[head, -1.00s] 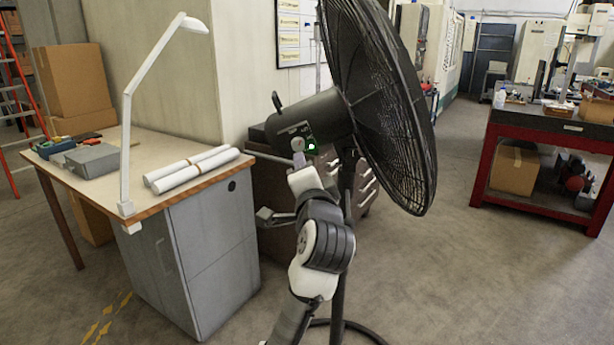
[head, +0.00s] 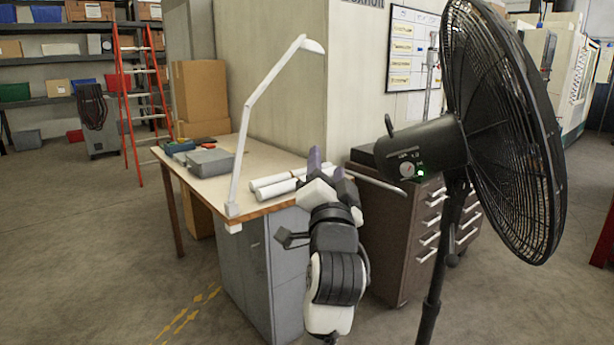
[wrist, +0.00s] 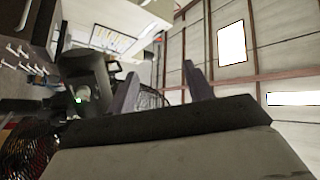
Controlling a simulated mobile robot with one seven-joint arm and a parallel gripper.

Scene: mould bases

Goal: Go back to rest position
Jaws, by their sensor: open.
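My gripper (head: 327,165) is raised in front of the desk's right end in the head view, seen partly from behind my white and black arm. In the wrist view my gripper (wrist: 163,90) shows two grey fingers spread apart with nothing between them. The black pedestal fan (head: 505,130) stands to the right of my arm, apart from it in the head view. The fan's motor housing with a green light also shows in the wrist view (wrist: 88,85), left of the fingers.
A desk (head: 262,160) with a white lamp (head: 262,90), paper rolls (head: 275,187) and a grey box (head: 209,161) is behind and left of my arm. A brown drawer cabinet (head: 395,230) stands behind the arm. A red ladder (head: 128,110) is at left. Floor at lower left is clear.

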